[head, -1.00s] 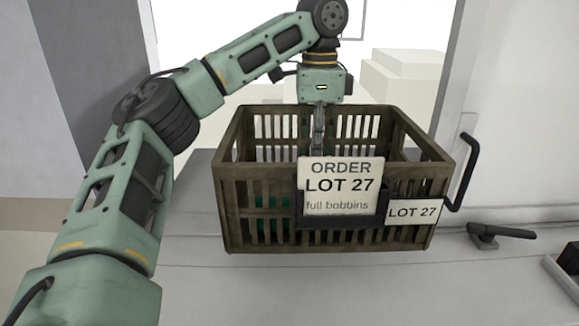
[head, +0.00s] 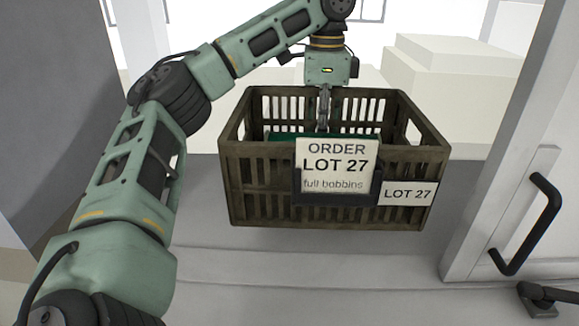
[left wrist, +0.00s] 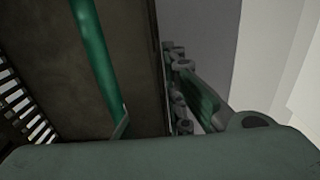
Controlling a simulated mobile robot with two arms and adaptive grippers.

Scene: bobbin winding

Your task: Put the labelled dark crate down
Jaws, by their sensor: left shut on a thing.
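The dark slatted crate (head: 262,185) hangs in front of me in the head view. Its front bears a card reading ORDER LOT 27 full bobbins (head: 336,168) and a smaller LOT 27 label (head: 407,193). My left gripper (head: 323,122) reaches down into the crate from above and is shut on it; its fingertips are partly hidden behind the card. In the left wrist view a green bar (left wrist: 93,55) crosses the dark crate interior (left wrist: 135,60), with slats (left wrist: 20,105) at the left. My right gripper is not in view.
A pale door with a black handle (head: 530,222) stands at the right. A dark fitting (head: 545,297) lies at the lower right. Pale box-like blocks (head: 450,85) stand behind the crate. A grey step-like floor edge (head: 300,262) runs below it.

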